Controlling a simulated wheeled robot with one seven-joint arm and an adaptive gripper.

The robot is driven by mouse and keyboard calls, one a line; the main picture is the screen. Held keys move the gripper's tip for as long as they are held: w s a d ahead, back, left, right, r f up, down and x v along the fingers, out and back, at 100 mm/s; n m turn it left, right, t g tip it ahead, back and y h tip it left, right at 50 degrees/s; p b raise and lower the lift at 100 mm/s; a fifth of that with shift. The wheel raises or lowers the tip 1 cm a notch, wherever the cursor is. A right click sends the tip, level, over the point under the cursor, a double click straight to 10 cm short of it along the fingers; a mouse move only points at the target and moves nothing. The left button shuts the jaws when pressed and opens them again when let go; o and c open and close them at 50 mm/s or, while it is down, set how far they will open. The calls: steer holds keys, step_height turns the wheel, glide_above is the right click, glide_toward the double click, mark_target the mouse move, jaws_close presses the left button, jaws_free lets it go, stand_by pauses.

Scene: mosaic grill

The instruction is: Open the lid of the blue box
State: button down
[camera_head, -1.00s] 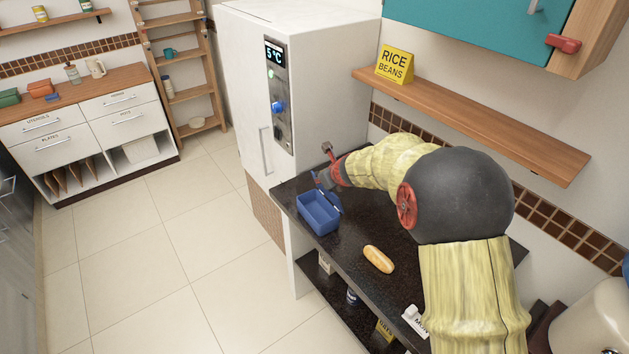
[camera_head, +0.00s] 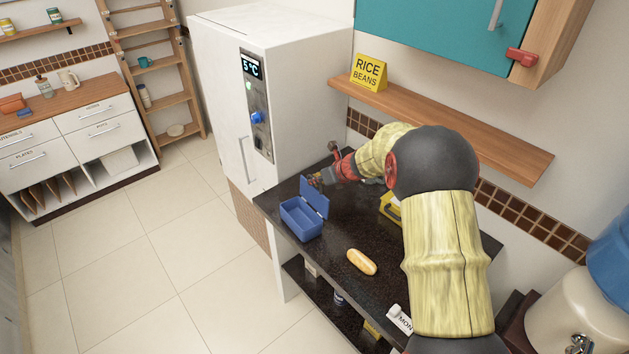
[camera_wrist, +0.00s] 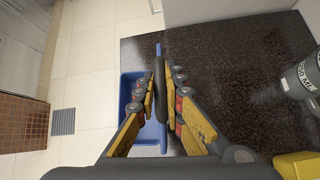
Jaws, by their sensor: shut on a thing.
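The blue box (camera_head: 301,217) stands at the far end of the dark counter, its inside open to view. Its lid (camera_head: 315,197) stands roughly upright along the box's right side. My gripper (camera_head: 315,181) is at the top of the lid. In the wrist view the lid shows edge-on as a thin blue strip (camera_wrist: 163,138), and my gripper (camera_wrist: 160,75) is shut on it, one finger on each side. The box's blue tray (camera_wrist: 128,92) shows to the left of the fingers. The fingers hide part of the lid.
A bread roll (camera_head: 361,262) lies on the counter (camera_head: 330,255) nearer me. A yellow object (camera_head: 390,207) sits beside my arm. A grey bottle (camera_wrist: 302,78) shows at right in the wrist view. A white fridge (camera_head: 290,100) stands behind the box.

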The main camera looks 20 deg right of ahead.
steer(key=shift+f, duration=0.2)
steer(key=c, duration=1.9)
jaws_free()
steer(key=shift+r, duration=0.15)
steer(key=v, duration=1.2)
steer(key=shift+d, duration=0.1)
